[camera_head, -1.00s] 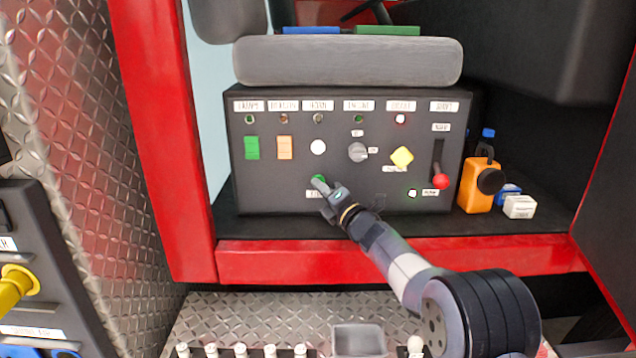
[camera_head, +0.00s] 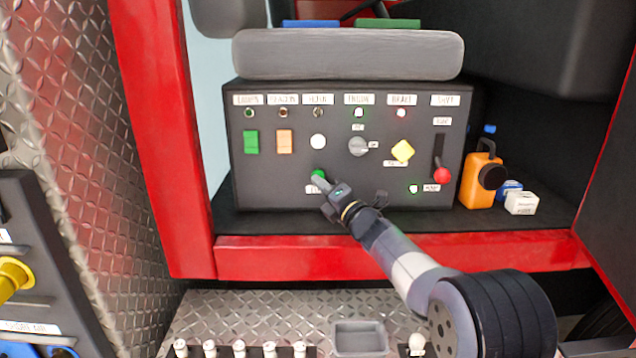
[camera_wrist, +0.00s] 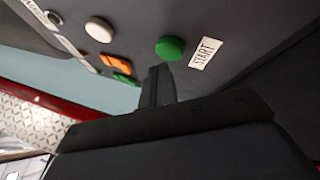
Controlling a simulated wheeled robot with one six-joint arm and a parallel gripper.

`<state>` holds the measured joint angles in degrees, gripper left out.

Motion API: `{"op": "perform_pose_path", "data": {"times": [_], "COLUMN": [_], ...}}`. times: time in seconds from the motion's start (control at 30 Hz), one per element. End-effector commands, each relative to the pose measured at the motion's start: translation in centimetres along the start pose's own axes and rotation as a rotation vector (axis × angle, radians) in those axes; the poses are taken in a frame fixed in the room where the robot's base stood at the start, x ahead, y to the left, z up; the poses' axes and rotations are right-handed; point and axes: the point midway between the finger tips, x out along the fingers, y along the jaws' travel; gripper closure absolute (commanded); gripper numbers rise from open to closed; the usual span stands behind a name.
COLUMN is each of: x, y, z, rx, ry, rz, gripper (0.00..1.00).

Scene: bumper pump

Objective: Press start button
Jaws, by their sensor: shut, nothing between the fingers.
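The green start button (camera_head: 318,174) is a round knob low on the front of the dark control box. In the wrist view the green button (camera_wrist: 170,48) has a white START label (camera_wrist: 205,53) beside it. My gripper (camera_head: 319,184) is shut and empty, its tip just in front of and below the button, covering part of the label in the head view. In the wrist view the shut fingers (camera_wrist: 157,84) end just short of the button's edge.
The control box (camera_head: 270,192) also carries a green switch (camera_head: 251,142), an orange switch (camera_head: 284,142), a white button (camera_head: 318,141), a grey knob (camera_head: 358,146), a yellow knob (camera_head: 402,151) and a red-tipped lever (camera_head: 441,175). An orange can (camera_head: 478,182) stands to the right.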

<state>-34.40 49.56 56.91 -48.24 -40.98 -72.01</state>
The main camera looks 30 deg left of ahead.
Motion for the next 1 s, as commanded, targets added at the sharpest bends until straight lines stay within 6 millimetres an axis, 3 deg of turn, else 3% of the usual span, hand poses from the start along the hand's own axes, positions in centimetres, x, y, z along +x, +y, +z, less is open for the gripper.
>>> {"op": "perform_pose_path", "data": {"times": [0.37, 1.0], "x": [-0.2, -4.1], "y": [0.1, 2.2], "z": [-0.1, -2.3], "rx": [0.000, -0.001], "ry": [0.000, 0.000], "rz": [0.001, 0.001], "gripper": [1.00, 1.00]}}
